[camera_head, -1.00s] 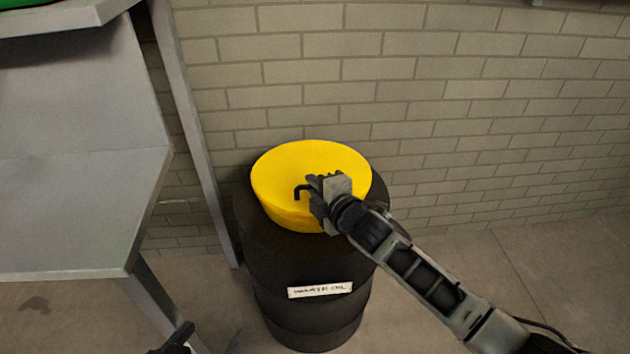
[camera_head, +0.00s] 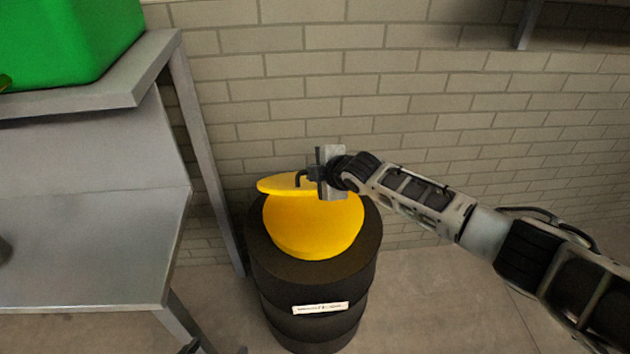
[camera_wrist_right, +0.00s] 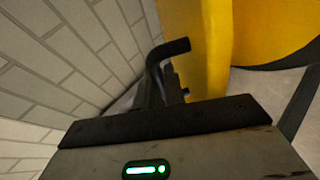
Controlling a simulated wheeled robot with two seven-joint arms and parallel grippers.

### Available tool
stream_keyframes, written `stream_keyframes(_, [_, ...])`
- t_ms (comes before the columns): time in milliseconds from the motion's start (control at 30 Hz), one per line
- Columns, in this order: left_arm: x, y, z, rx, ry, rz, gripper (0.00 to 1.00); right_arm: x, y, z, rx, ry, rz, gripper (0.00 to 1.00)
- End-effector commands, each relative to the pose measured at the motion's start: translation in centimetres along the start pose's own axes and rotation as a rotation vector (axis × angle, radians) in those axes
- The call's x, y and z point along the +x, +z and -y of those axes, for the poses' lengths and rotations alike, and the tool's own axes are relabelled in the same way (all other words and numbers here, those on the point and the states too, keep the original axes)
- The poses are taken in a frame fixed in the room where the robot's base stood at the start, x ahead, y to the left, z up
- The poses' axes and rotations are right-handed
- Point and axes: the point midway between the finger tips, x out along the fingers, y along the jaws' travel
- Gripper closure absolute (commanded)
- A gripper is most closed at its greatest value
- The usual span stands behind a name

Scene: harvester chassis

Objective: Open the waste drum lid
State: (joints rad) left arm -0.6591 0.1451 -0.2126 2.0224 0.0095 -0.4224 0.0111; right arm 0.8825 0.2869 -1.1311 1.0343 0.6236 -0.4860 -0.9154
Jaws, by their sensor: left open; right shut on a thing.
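The black waste drum (camera_head: 315,280) stands upright on the floor with a white label. On it sits a yellow funnel-like base (camera_head: 312,230). Its yellow lid (camera_head: 285,185) is lifted and seen nearly edge-on above the base. My right gripper (camera_head: 312,176) is shut on the lid's black bent handle (camera_head: 300,178). The right wrist view shows the handle (camera_wrist_right: 165,55) at the fingers, with the yellow lid (camera_wrist_right: 213,45) beside it. My left gripper (camera_head: 190,346) barely shows at the bottom edge; its jaws are open.
A grey metal bench (camera_head: 90,220) with an upper shelf stands left of the drum, its leg close by. A green box (camera_head: 70,40) is on the shelf. A brick wall (camera_head: 430,90) is behind the drum. Floor to the right is clear.

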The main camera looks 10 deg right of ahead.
Motion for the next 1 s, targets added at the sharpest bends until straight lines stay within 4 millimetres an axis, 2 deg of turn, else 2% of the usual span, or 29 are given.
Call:
stream_keyframes(200, [0.09, 0.05, -0.02, -0.001, 0.001, -0.002, 0.28, 0.06, 0.26, -1.07, -0.002, 0.004, 0.004, 1.0])
stream_keyframes(600, [0.04, -0.13, -0.05, -0.002, 0.002, -0.004, 0.28, 0.06, 0.25, -1.17, -0.002, 0.003, 0.004, 1.0])
stream_keyframes(633, [0.03, -0.14, -0.05, -0.001, 0.002, -0.005, 0.28, 0.06, 0.25, -1.17, -0.001, 0.003, 0.004, 0.87])
stream_keyframes(667, [0.03, -0.16, -0.06, -0.002, 0.002, -0.005, 0.28, 0.06, 0.25, -1.16, -0.001, 0.003, 0.004, 0.81])
stream_keyframes(1000, [-0.03, -0.22, -0.06, -0.001, 0.002, -0.004, 0.28, -0.13, 0.1, -1.16, -0.001, 0.003, 0.001, 0.81])
